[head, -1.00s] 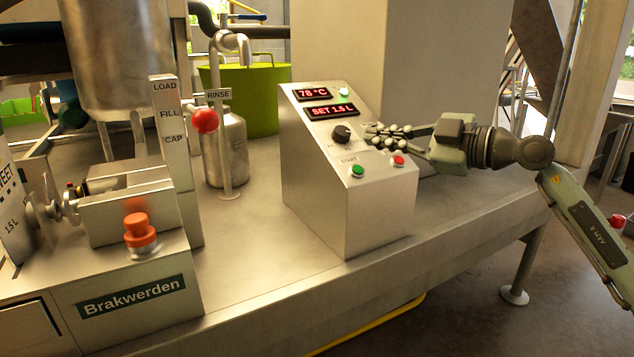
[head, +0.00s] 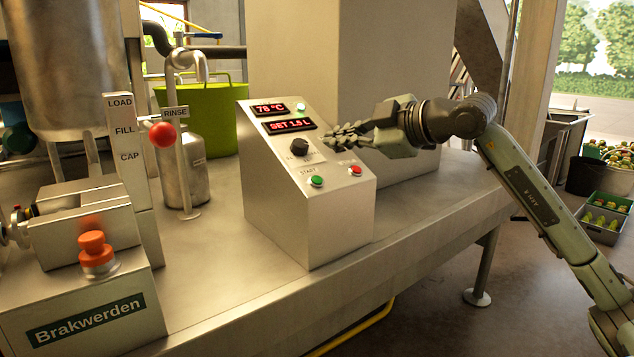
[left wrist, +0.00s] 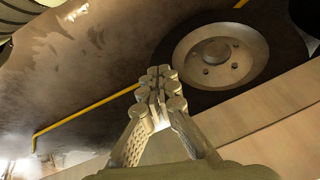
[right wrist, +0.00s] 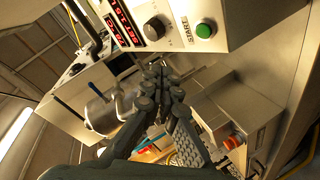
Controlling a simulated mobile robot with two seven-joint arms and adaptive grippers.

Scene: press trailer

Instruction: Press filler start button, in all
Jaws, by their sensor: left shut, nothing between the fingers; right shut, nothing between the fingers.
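The filler control box (head: 285,215) stands on the steel counter with a sloped panel. Its green START button (head: 317,181) is at the lower left of the panel, and a red button (head: 355,170) is to its right. A black knob (head: 300,147) and red displays (head: 290,125) are above. My right gripper (head: 335,137) is shut and empty over the right side of the panel, near the knob. In the right wrist view the green button (right wrist: 204,31) shows beyond the shut fingertips (right wrist: 160,80), apart from them. My left gripper (left wrist: 160,85) is shut and empty, facing a wheel.
An orange-red mushroom button (head: 94,248) sits on the Brakwerden box (head: 85,310) at lower left. A rinse post with a red ball (head: 163,134) stands left of the control box. The counter (head: 210,270) between them is clear.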

